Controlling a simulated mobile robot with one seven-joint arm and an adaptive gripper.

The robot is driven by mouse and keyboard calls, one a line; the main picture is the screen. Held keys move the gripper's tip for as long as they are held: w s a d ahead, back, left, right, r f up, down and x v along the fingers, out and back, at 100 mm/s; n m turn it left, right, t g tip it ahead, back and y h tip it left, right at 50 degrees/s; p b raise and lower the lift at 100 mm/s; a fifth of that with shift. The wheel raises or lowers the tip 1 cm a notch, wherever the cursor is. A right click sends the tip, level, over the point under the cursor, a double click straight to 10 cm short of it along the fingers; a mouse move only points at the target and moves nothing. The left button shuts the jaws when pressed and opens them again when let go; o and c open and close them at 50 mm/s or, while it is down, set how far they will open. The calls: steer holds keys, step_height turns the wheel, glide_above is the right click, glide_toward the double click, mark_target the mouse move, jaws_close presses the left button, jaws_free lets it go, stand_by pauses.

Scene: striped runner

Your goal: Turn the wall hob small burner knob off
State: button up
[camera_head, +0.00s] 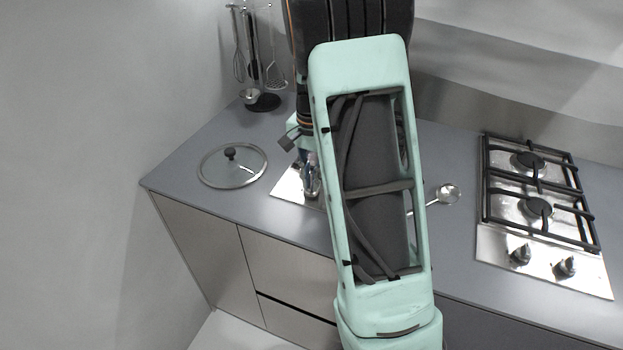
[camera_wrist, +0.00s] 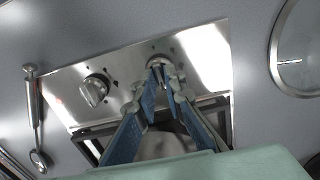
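A steel hob panel (camera_wrist: 70,100) fills the middle of the wrist view; a strip of what looks like the same panel (camera_head: 288,183) shows left of my arm in the head view. It carries two round knobs, a left knob (camera_wrist: 94,90) and a right knob (camera_wrist: 157,61). My gripper (camera_wrist: 160,76) has its blue-padded fingers on either side of the right knob, tips close to it. Whether they press on it is hard to see. In the head view my gripper (camera_head: 311,176) is low over the panel, partly hidden. Which knob serves the small burner cannot be told.
A glass lid (camera_head: 232,168) lies left of the panel. A ladle (camera_head: 448,193) lies to the right, then a second hob (camera_head: 490,240) with two knobs. A utensil stand (camera_head: 263,102) is at the back left corner. My arm hides most of the middle counter.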

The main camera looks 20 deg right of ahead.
mark_target(311, 185)
steer(key=o, duration=0.3)
steer(key=shift+r, duration=0.15)
step_height(311, 185, up, 12)
stand_by(0.4)
